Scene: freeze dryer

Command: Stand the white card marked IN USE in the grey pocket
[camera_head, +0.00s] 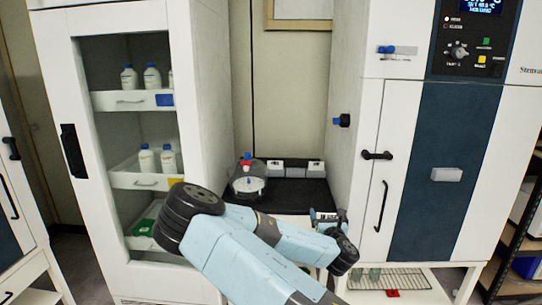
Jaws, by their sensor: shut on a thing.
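My gripper (341,216) is at the front of the black-topped bench, low between the two white cabinets. It is shut on a small white card (326,216) with dark marks, too small to read. My own arm hides part of the gripper and the bench front. A light grey pocket (447,174) is fixed on the dark blue panel of the right-hand machine's door. The pocket looks empty, though its inside is hard to see. The card is to the left of the pocket and lower in the picture, well apart from it.
The machine's white door (388,219) has a black handle. A round clear vessel (248,185) with a red and blue top stands on the black bench top (294,194), by several small grey blocks. The left cabinet (205,115) holds white bottles. A wire rack (390,279) sits low.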

